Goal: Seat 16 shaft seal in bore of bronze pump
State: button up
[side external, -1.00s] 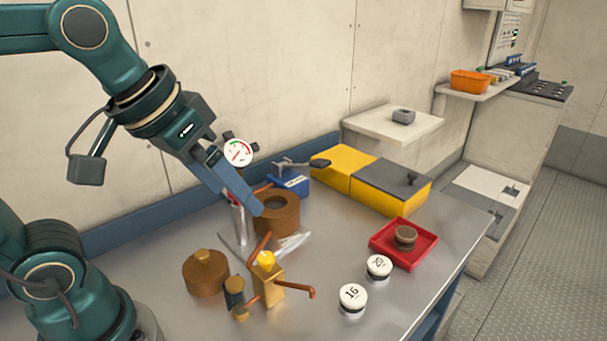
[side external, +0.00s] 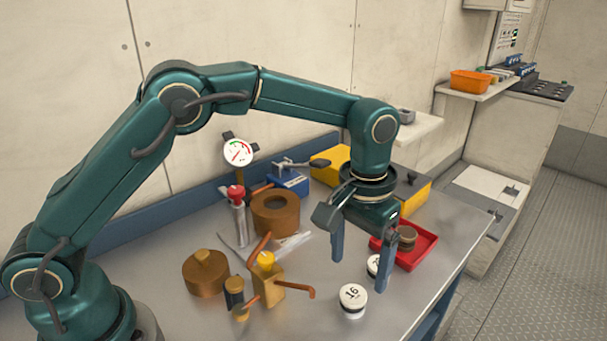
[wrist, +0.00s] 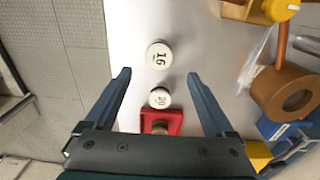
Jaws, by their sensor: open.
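The seal marked 16 (side external: 353,298), white-topped with a dark lower edge, stands upright on the bench near its front edge. It also shows in the wrist view (wrist: 159,55), ahead of my fingertips. My gripper (side external: 362,272) is open and empty, pointing down above the bench just behind that seal. A second white seal (side external: 373,264), marked 20 in the wrist view (wrist: 160,97), lies between my fingers in that view and is partly hidden by a finger in the side view. The bronze pump (side external: 275,212), a brown ring-like body with a round bore, stands farther back on the left.
A red tray (side external: 424,250) holds a brown round part (side external: 407,238). A brass valve with copper pipes (side external: 268,288) and a lidded bronze pot (side external: 206,273) stand left of the seals. A yellow box (side external: 330,165) is at the back. Bare bench lies around the seals.

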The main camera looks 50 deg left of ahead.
aim_at(354, 294)
jog(key=shift+s+d+f, duration=0.1)
jog(key=shift+s+f, duration=0.05)
jog(key=shift+f, duration=0.35)
jog(key=shift+s+d+f, duration=0.1)
jog(key=shift+s+f, duration=0.05)
jog(key=shift+f, duration=2.4)
jog(key=shift+c, duration=0.2)
grip_shut()
jog(key=shift+r, duration=0.1)
